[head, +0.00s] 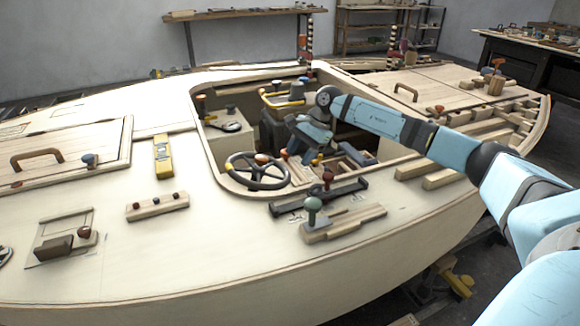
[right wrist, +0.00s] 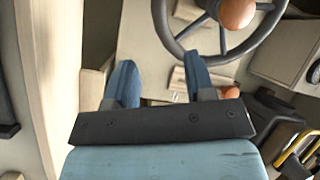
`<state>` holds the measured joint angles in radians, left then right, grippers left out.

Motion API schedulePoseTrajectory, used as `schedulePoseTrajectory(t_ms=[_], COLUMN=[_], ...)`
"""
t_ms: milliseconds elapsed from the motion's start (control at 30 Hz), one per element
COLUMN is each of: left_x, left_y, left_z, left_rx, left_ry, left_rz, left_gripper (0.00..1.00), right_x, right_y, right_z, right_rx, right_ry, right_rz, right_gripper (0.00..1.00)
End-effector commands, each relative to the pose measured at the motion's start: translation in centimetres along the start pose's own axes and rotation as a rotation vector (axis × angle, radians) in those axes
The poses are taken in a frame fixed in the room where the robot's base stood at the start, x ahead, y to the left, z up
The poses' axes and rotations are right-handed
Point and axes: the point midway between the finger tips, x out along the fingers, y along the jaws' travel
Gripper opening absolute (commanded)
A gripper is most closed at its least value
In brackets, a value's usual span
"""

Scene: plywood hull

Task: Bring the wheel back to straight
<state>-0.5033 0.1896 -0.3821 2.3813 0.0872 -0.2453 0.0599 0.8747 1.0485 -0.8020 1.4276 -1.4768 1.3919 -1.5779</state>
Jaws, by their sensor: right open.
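The dark steering wheel (head: 257,172) stands at the near left of the cockpit opening in the head view. The rest of the wheel is cut off there. My left gripper is out of view.
A yellow-handled tool caddy (head: 284,100) stands in the cockpit behind my right gripper. A yellow level (head: 163,157) lies left of the cockpit.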

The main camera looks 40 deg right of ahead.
Motion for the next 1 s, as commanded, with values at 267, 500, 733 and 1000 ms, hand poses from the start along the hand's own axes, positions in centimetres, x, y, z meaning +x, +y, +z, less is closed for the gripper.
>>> schedulePoseTrajectory(t_ms=[267, 500, 733, 1000], left_x=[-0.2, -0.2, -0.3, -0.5], left_y=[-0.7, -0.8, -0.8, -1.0], left_z=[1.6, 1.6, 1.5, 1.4], left_rx=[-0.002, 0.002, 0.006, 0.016], left_ry=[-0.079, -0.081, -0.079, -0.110], left_rz=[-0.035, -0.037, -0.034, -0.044], left_gripper=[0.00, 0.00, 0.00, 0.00], right_x=[-3.7, -4.0, -4.0, -5.0], right_y=[0.0, 0.0, 0.0, -0.3], right_z=[0.0, 0.0, 0.0, 0.5], right_rx=[0.001, 0.001, 0.001, 0.001], right_ry=[0.000, 0.000, 0.000, 0.000], right_rz=[0.000, 0.000, 0.000, -0.001], right_gripper=[0.49, 0.49, 0.49, 0.49])
